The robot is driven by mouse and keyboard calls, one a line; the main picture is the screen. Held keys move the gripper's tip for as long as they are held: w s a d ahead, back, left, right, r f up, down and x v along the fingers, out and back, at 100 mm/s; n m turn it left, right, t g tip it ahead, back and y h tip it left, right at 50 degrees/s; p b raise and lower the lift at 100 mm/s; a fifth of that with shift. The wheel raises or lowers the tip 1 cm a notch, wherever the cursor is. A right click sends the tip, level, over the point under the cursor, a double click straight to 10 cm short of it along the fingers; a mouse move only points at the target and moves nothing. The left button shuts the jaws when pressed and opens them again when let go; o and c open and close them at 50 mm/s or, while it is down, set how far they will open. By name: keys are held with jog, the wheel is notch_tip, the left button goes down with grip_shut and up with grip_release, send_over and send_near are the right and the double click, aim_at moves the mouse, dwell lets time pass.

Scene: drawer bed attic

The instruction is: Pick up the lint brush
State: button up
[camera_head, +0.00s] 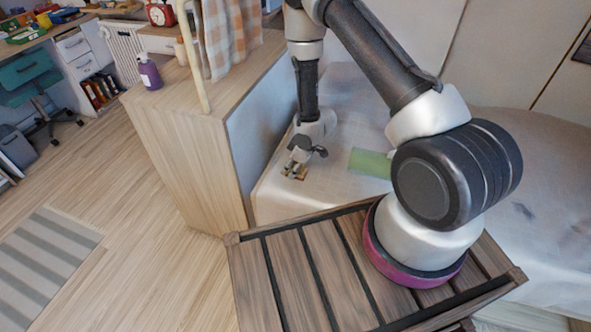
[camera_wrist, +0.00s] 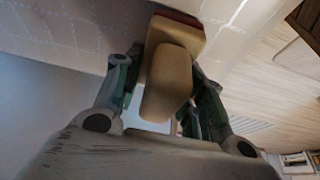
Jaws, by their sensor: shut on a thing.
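The lint brush (camera_wrist: 168,80) is a tan, wooden-looking piece with a rounded handle and a wider, dark-red-edged head. In the wrist view it lies between the two fingers of my gripper (camera_wrist: 165,95), which is shut on it. In the head view my gripper (camera_head: 299,160) points down at the near left corner of the white bed, with a small tan part of the brush (camera_head: 294,171) showing under it. Most of the brush is hidden there by the gripper. I cannot tell whether it touches the bed.
A green flat item (camera_head: 370,162) lies on the white bed (camera_head: 345,135) right of my gripper. A wooden cabinet (camera_head: 190,120) stands close on the left, with a purple bottle (camera_head: 149,72) on top. The wooden floor (camera_head: 130,220) at left is clear around a striped rug (camera_head: 45,262).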

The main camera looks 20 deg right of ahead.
jog(key=shift+r, duration=0.1)
notch_tip(320, 180, up, 10)
jog(key=shift+f, duration=0.1)
dwell(0.4)
